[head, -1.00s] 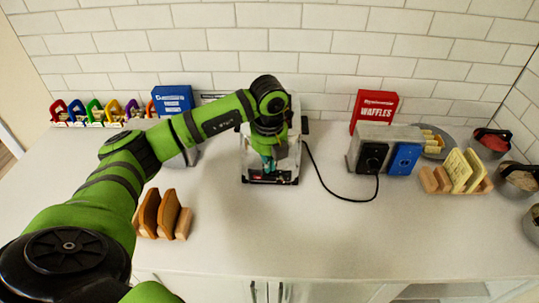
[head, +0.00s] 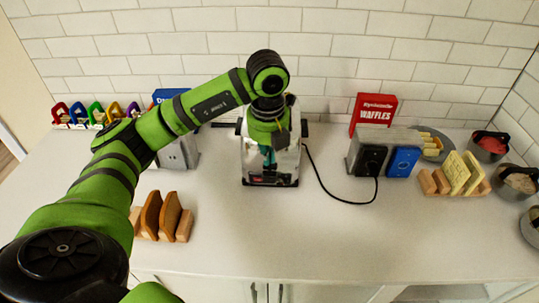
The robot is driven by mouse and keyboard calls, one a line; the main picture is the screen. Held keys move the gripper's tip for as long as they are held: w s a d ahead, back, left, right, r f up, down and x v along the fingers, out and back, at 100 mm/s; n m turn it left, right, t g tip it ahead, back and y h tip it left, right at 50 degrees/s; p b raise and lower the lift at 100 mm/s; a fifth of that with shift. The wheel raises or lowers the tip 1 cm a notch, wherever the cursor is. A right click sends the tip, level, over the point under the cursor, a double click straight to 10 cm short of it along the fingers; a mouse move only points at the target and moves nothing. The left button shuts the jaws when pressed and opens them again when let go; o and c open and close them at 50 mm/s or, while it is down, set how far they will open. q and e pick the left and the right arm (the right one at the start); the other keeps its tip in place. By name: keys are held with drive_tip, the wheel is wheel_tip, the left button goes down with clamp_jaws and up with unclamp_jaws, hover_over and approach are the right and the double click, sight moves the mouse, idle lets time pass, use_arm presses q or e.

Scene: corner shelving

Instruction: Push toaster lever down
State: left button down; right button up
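The toaster (head: 287,160) is a shiny metal and black appliance on the counter, in the middle of the head view. Its black cord runs to an outlet box on the right. My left arm reaches in from the left, and its gripper (head: 268,160) points down in front of the toaster's near face. The gripper and wrist cover much of the toaster, and the lever cannot be made out. The fingers are small and dark, so I cannot tell whether they are open or touching the toaster. My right gripper is not in view.
A wooden rack with brown toast (head: 162,215) stands front left. A grey outlet box (head: 372,156), a red waffles box (head: 373,112) and a rack of pale waffles (head: 459,172) stand right. Bowls line the right edge. The counter front (head: 330,235) is clear.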

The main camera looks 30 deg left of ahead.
use_arm(q)
drive_tip(key=r, duration=0.5)
drive_tip(key=shift+s+d+r, duration=0.15)
drive_tip(key=shift+s, duration=0.1)
